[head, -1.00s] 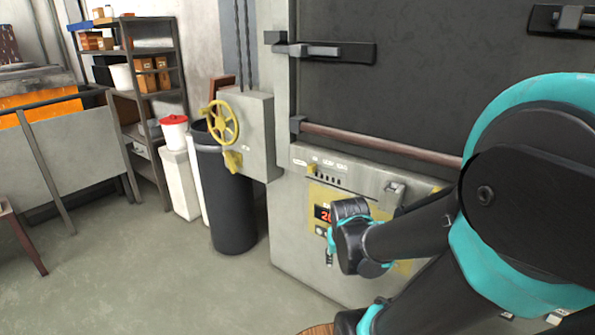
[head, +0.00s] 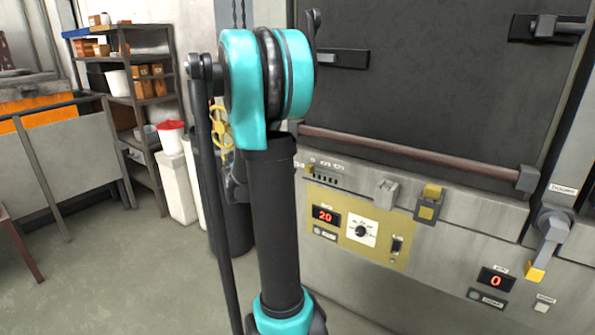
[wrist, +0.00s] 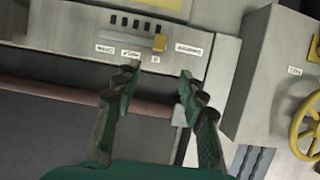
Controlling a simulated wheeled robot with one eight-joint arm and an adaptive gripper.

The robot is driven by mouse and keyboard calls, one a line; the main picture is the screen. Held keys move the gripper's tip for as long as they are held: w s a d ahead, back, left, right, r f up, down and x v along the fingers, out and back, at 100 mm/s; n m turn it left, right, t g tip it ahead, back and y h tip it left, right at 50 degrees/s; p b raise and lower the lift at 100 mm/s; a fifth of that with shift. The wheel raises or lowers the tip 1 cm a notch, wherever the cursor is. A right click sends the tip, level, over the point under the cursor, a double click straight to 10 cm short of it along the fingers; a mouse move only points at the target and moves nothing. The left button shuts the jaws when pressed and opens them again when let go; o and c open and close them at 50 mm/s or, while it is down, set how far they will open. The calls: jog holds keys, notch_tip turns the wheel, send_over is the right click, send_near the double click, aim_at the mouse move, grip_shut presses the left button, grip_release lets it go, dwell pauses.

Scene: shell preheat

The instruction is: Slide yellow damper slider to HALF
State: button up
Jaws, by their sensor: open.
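The yellow damper slider (wrist: 159,42) shows in the wrist view, at the right end of a row of dark slots on the grey oven panel. Small white labels (wrist: 130,54) lie below the row, upside down and too small to read surely. My gripper (wrist: 158,78) is open and empty. Its two fingertips lie below the slider in the picture, one to each side of it, apart from it. In the head view the slider (head: 310,169) is a small yellow spot just right of my arm, which hides my gripper.
The oven door's reddish bar (head: 415,156) runs above the panel. A control plate (head: 376,248) with a display reading 20 sits below. A yellow handwheel (wrist: 305,128) on a grey box stands close by at the right in the wrist view. A dark bin (head: 236,225) stands behind my arm.

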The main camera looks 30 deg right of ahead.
aim_at(308, 169)
jog(key=x, duration=1.5)
jog(key=shift+w+d+f, duration=0.1)
jog(key=shift+d+f, duration=0.05)
jog(key=shift+d, duration=0.15)
grip_shut()
